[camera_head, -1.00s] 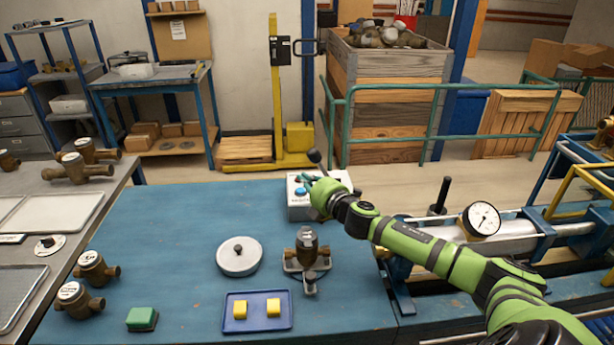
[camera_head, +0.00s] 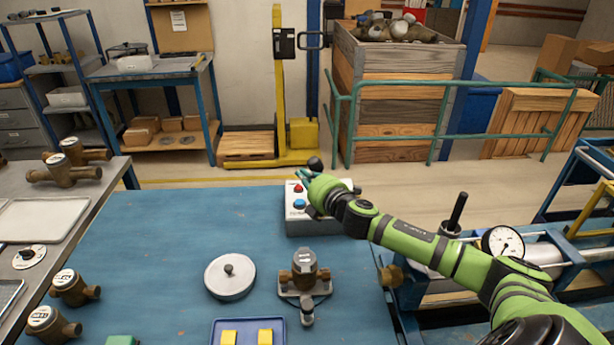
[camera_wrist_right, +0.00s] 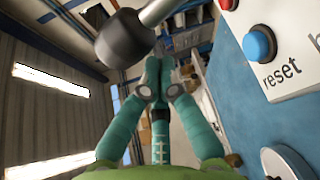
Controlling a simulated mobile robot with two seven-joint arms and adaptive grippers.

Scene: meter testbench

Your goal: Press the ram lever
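The ram lever shows as a black ball knob (camera_head: 315,163) behind my right gripper, above the white control box (camera_head: 300,225). In the right wrist view the knob (camera_wrist_right: 125,38) and its grey rod (camera_wrist_right: 165,9) are large and close, up and left of the fingers. My right gripper (camera_head: 304,174) is over the back of the box, with its teal fingers just in front of the knob. In the right wrist view its fingertips (camera_wrist_right: 157,66) are together with nothing between them. Contact with the knob cannot be told. My left gripper is not in view.
The box carries a red button (camera_head: 298,187) and a blue reset button (camera_head: 299,204) close below the gripper. A valve meter on a stand (camera_head: 304,270) and a round grey lid (camera_head: 230,276) are on the blue bench. A dial gauge (camera_head: 502,243) stands right.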

